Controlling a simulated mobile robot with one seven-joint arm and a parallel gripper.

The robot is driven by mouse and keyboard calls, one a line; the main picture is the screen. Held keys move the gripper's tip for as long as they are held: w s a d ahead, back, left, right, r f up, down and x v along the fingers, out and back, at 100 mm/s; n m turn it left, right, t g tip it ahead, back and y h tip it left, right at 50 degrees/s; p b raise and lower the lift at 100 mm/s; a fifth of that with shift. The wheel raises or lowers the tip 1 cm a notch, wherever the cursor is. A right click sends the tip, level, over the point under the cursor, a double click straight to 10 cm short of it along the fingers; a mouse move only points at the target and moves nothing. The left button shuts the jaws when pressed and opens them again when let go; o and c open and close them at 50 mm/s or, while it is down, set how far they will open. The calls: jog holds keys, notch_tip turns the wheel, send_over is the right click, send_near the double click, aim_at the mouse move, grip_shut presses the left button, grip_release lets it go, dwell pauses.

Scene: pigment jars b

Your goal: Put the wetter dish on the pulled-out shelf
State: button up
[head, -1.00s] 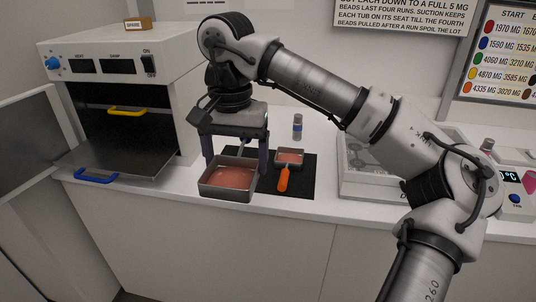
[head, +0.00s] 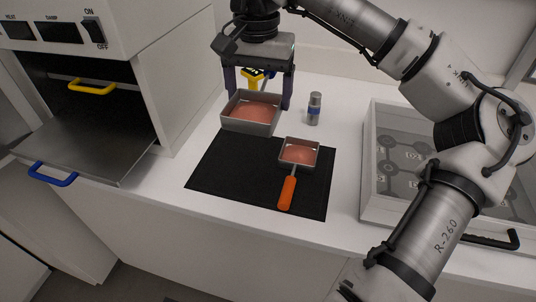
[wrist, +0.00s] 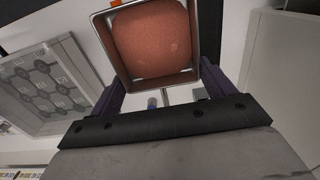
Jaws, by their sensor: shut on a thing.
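My gripper (head: 258,92) is shut on a square grey metal dish (head: 247,126) holding reddish-brown paste. The dish hangs level at the back left of the black mat, and its height above the counter is hard to judge. In the wrist view this dish (wrist: 152,38) fills the top middle, between the fingers. A smaller square dish (head: 299,153) with similar paste and an orange handle (head: 287,193) sits on the mat. I cannot tell from the pictures which paste is wetter. The pulled-out shelf (head: 95,150), with a blue handle (head: 53,175), sticks out of the oven at left and is empty.
A yellow handle (head: 92,87) shows inside the oven, above the pulled-out shelf. The black mat (head: 225,175) has bare room at left. A clear-lidded case (head: 398,160) is at right.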

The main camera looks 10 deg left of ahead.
aim_at(261, 177)
notch_tip(261, 177, down, 19)
jog(key=p, duration=0.4)
jog(key=shift+s+f, duration=0.1)
jog(key=shift+f, duration=0.25)
jog(key=shift+f+b, duration=0.15)
jog(key=shift+b, duration=0.15)
jog(key=o, duration=1.1)
